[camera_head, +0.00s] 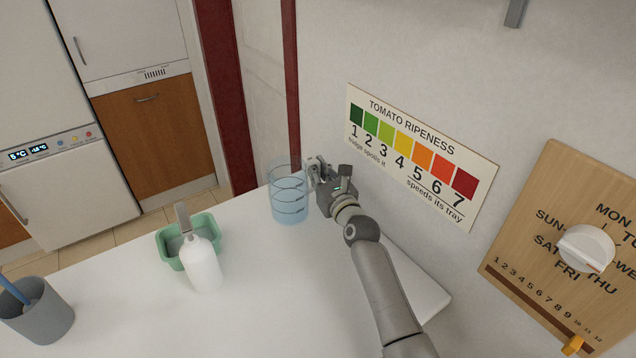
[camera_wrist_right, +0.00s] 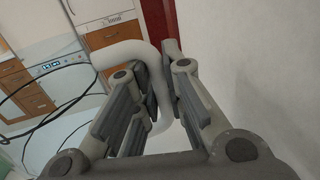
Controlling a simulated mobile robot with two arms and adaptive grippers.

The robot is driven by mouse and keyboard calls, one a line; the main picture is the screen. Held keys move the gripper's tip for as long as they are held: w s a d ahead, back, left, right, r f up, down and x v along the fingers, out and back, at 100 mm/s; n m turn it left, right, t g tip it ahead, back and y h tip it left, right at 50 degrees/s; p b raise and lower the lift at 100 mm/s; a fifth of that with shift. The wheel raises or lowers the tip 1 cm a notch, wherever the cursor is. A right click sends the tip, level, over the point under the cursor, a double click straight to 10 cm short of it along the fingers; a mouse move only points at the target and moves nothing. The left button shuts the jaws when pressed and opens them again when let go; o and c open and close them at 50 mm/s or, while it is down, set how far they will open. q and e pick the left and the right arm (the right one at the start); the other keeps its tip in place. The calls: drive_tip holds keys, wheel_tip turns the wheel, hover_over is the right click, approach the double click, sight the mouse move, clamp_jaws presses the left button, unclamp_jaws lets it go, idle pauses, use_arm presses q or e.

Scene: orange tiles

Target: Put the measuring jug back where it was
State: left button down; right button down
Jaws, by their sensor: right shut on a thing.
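The measuring jug (camera_head: 289,197) is clear, bluish and ringed with dark lines. It is upright at the far end of the white table, near the wall. My right gripper (camera_head: 315,172) is at the jug's right side, shut on its handle. In the right wrist view the pale curved handle (camera_wrist_right: 125,52) passes between the fingers (camera_wrist_right: 157,85), and part of the jug's ringed wall shows at left. I cannot tell whether the jug's base touches the table. My left gripper is not in view.
A green tub (camera_head: 172,246) and a white bottle (camera_head: 202,265) stand left of the jug. A grey cup (camera_head: 40,322) with a blue stick is at the lower left. The white table (camera_head: 270,310) is clear in front. A tomato ripeness chart (camera_head: 415,160) hangs on the wall at right.

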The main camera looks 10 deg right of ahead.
drive_tip(key=shift+f, duration=0.7)
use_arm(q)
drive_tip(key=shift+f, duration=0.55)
use_arm(e)
drive_tip(key=shift+r, duration=0.1)
drive_tip(key=c, duration=1.9)
unclamp_jaws()
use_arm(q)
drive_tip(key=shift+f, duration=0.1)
use_arm(e)
drive_tip(key=o, duration=0.4)
use_arm(q)
drive_tip(key=shift+b, duration=0.3)
use_arm(e)
drive_tip(key=shift+f, duration=0.25)
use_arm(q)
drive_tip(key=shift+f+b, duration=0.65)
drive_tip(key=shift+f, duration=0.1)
use_arm(e)
drive_tip(key=s, duration=0.3)
drive_tip(key=s+d, duration=0.1)
drive_tip(key=s, duration=0.3)
drive_tip(key=s+d, duration=0.1)
drive_tip(key=s, duration=0.2)
drive_tip(key=shift+s, duration=0.4)
